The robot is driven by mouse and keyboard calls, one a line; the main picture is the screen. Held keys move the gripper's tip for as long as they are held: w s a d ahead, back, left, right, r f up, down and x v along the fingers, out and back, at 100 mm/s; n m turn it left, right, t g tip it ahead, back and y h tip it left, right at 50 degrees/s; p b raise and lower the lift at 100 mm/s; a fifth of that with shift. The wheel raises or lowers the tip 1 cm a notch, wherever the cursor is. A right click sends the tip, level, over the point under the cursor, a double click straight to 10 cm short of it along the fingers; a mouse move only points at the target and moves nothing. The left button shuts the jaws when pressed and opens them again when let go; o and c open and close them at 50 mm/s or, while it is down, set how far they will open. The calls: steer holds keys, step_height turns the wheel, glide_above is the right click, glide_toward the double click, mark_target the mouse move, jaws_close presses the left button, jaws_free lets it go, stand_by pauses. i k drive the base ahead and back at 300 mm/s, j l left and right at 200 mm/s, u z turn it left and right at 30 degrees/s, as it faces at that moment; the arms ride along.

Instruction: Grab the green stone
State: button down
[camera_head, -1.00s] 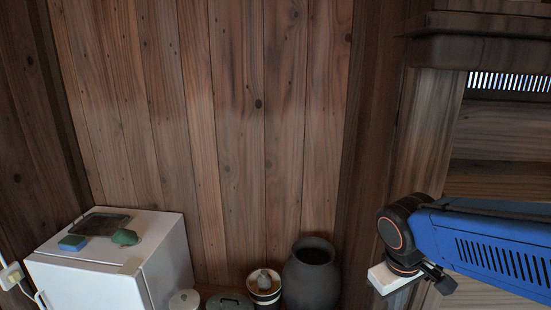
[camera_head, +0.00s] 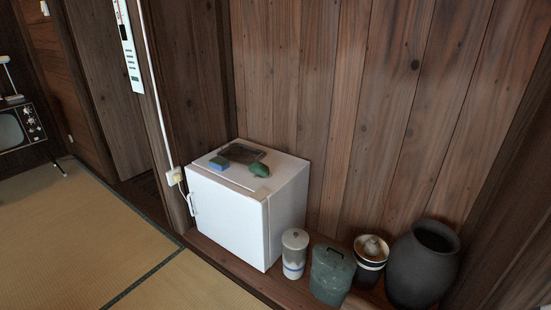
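The green stone (camera_head: 260,169) is a small, rough, dark green lump. It lies on top of the white fridge (camera_head: 232,221), near the right side of the top. A blue and green sponge-like block (camera_head: 219,163) lies to its left. A dark tray-like panel (camera_head: 243,153) is behind them on the fridge top. My gripper and arm are outside the head view now.
A white lidded jar (camera_head: 294,253), a green lidded bin (camera_head: 331,274), a dark pot with a pale rim (camera_head: 370,258) and a large grey urn (camera_head: 422,265) stand right of the fridge. Open tatami (camera_head: 75,245) lies at the left. An outlet with a cord (camera_head: 175,177) is beside the fridge.

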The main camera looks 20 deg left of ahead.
mark_target(259, 168)
steer(key=j+u, duration=0.1)
steer(key=u, duration=1.05)
steer(key=i+j, duration=0.5)
steer(key=i+j+u, duration=0.1)
steer(key=i+j, duration=0.4)
steer(key=i, duration=0.25)
steer(key=i+j, duration=0.45)
steer(key=i, duration=0.2)
